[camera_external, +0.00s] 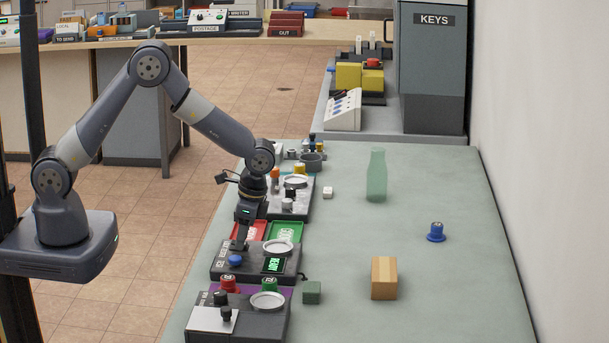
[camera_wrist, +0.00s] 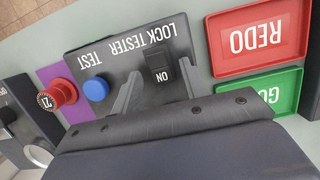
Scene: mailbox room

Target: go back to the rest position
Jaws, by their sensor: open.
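My gripper (camera_external: 240,246) points down over the dark lock tester (camera_external: 226,262) at the left side of the green-grey table. In the wrist view my gripper (camera_wrist: 156,96) has its two fingers spread apart with nothing between them. Its fingers are close above the lock tester (camera_wrist: 95,50), on either side of a spot near the black ON rocker switch (camera_wrist: 160,72). The blue TEST button (camera_wrist: 96,90) is just left of the fingers. I cannot tell whether the fingertips touch the panel.
Another dark device (camera_external: 240,318) stands in front. A green bottle (camera_external: 376,175), a blue knob (camera_external: 436,232) and a wooden block (camera_external: 384,278) stand to the right, with free table between them.

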